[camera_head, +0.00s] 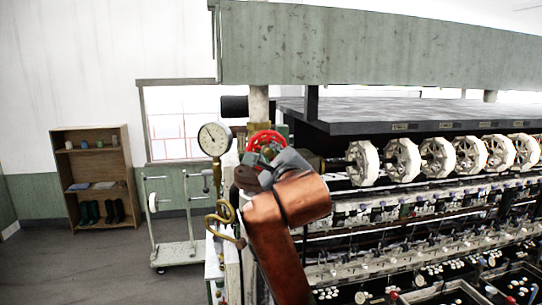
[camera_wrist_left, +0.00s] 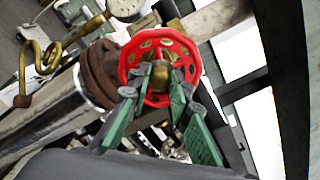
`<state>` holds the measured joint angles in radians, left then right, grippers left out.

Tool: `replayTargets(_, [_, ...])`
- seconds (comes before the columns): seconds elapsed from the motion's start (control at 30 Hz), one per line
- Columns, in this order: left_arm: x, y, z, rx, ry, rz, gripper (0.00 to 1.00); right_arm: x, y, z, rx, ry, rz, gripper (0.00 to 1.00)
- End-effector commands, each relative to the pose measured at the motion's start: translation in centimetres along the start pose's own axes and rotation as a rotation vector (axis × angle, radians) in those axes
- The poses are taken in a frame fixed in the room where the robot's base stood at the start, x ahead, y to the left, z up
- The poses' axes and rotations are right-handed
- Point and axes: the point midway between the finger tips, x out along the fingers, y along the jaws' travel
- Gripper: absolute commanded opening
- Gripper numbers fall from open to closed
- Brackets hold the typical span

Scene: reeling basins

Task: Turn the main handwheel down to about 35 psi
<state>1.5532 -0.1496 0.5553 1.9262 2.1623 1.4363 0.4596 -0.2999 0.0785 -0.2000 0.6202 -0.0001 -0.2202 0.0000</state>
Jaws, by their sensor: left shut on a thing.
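The red main handwheel (camera_head: 265,141) stands at the near end of the reeling machine, beside a brass-stemmed pressure gauge (camera_head: 214,139). The gauge has a white dial facing me; its reading is too small to make out. My left gripper (camera_head: 268,154) is at the handwheel and hides its lower part. In the left wrist view, the red handwheel (camera_wrist_left: 190,55) with its holes fills the upper middle. There the green fingers of my left gripper (camera_wrist_left: 158,88) are shut on the handwheel, around its brass middle. My right gripper is in neither view.
A coiled brass pipe (camera_head: 222,214) hangs below the gauge. A white trolley (camera_head: 178,252) and a wooden shelf (camera_head: 95,170) stand at left. The machine's row of white reels (camera_head: 437,157) runs right, under a dark top. Floor at lower left is clear.

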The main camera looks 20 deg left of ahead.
Motion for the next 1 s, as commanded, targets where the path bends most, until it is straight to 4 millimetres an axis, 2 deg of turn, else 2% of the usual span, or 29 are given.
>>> replayTargets(0.17, [0.0, 0.0, 0.0, 0.132, -0.002, -0.001, 0.00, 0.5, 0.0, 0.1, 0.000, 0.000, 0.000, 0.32])
replayTargets(0.8, [0.0, 0.0, 0.0, 1.059, -0.002, -0.001, 0.00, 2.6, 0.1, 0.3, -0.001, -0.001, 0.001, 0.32])
replayTargets(1.0, [-0.1, -0.1, 0.1, 1.138, -0.003, -0.002, 0.00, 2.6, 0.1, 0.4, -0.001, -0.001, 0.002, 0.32])
